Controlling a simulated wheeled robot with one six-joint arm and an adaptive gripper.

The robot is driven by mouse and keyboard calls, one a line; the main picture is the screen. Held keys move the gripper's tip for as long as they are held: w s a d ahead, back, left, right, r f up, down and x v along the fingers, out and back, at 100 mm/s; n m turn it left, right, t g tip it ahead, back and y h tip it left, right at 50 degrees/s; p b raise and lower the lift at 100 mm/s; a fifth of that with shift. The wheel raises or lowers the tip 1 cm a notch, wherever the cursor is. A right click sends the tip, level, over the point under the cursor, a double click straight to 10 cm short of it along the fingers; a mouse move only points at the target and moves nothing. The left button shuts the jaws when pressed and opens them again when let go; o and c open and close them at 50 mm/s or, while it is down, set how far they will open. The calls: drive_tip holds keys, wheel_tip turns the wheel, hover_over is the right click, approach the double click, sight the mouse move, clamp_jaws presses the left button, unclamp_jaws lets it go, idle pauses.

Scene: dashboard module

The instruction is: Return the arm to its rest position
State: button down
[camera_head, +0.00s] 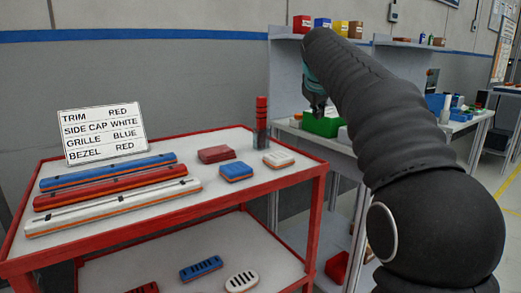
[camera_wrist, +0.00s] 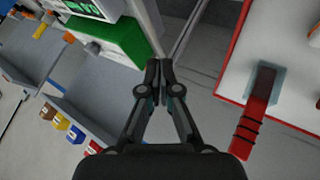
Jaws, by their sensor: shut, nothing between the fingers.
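My gripper (camera_wrist: 160,75) is shut and empty in the wrist view, its two dark fingers meeting in the middle of the picture. In the head view, my dark sleeved arm reaches up from the lower right and bends at the top. The gripper end (camera_head: 316,102) hangs down behind the bend, partly hidden by the arm, above a green bin (camera_head: 322,124). From the head view I cannot tell the finger state. In the wrist view, the fingers point at a gap between the workbench and the red cart (camera_wrist: 235,45).
The red cart (camera_head: 170,230) carries long blue, red and white bars, small blocks, a sign (camera_head: 102,134) and an upright red piece in a holder (camera_head: 262,122). Shelves with small coloured bins (camera_head: 322,25) stand behind my arm.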

drive_tip(key=s+f+m+g, duration=0.1)
drive_tip(key=s+f+m, duration=0.1)
drive_tip(key=s+f, duration=0.7)
drive_tip(key=s+f+m+g+y, duration=0.1)
drive_tip(key=s+f, duration=0.8)
drive_tip(key=s, duration=0.9)
drive_tip(key=s+f+m+g+y, duration=0.1)
drive_tip(key=s+f+m, duration=0.1)
drive_tip(key=s+f, duration=0.7)
drive_tip(key=s, duration=0.5)
drive_tip(key=shift+s+f+m, duration=0.2)
drive_tip(key=shift+f+m, duration=0.05)
drive_tip(key=shift+m, duration=0.15)
drive_tip(key=shift+d, duration=0.1)
